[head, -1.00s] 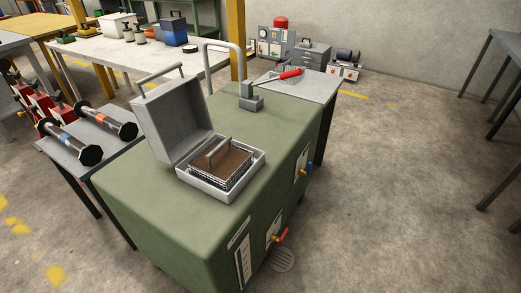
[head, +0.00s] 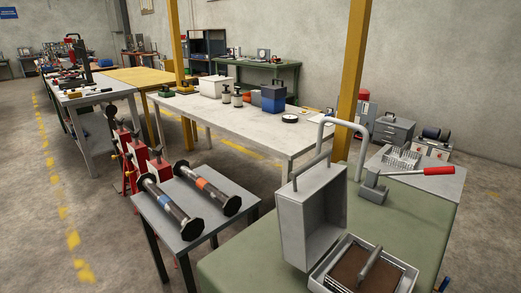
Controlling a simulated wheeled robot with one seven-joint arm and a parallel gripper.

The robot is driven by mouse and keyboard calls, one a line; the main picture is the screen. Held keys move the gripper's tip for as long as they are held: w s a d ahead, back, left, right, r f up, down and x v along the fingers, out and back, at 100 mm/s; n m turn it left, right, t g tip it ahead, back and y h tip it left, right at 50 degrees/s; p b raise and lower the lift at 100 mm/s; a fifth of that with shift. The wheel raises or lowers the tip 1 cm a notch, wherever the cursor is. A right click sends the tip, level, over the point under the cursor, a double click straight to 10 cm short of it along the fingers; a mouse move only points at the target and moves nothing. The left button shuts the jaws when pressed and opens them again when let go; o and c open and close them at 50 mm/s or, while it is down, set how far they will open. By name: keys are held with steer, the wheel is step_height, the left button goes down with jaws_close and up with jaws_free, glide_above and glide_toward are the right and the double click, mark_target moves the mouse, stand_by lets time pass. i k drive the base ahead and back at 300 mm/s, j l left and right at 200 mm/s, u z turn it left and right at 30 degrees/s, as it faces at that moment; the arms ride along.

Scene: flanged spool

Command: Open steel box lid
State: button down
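The steel box (head: 322,270) stands on the green cabinet top at the lower right. Its grey lid (head: 309,222) is open and stands upright at the box's left side, with a bar handle (head: 310,170) on its upper edge. Inside the box is a brown block (head: 361,272) with a grey handle, set in a wire basket; the lower part of the box is cut off by the picture's edge. My gripper is not in view.
The green cabinet (head: 400,228) carries a grey clamp-like fitting (head: 373,187) with a red-handled lever (head: 425,171) and a bent pipe behind the lid. A small table (head: 196,228) at left holds two flanged spools. A white table (head: 245,130) stands behind; floor at far left is open.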

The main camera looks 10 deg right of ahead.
mark_target(312, 209)
steer(key=i+j, duration=0.25)
steer(key=j, duration=0.15)
steer(key=i+j, duration=0.25)
steer(key=j, duration=0.15)
steer(key=i+j, duration=0.55)
steer(key=j, duration=0.2)
steer(key=i+j+z, duration=0.1)
steer(key=i+j, duration=0.15)
steer(key=j, duration=0.15)
steer(key=i+j, duration=0.25)
steer(key=j, duration=0.15)
steer(key=i+j, duration=0.25)
steer(key=j, duration=0.15)
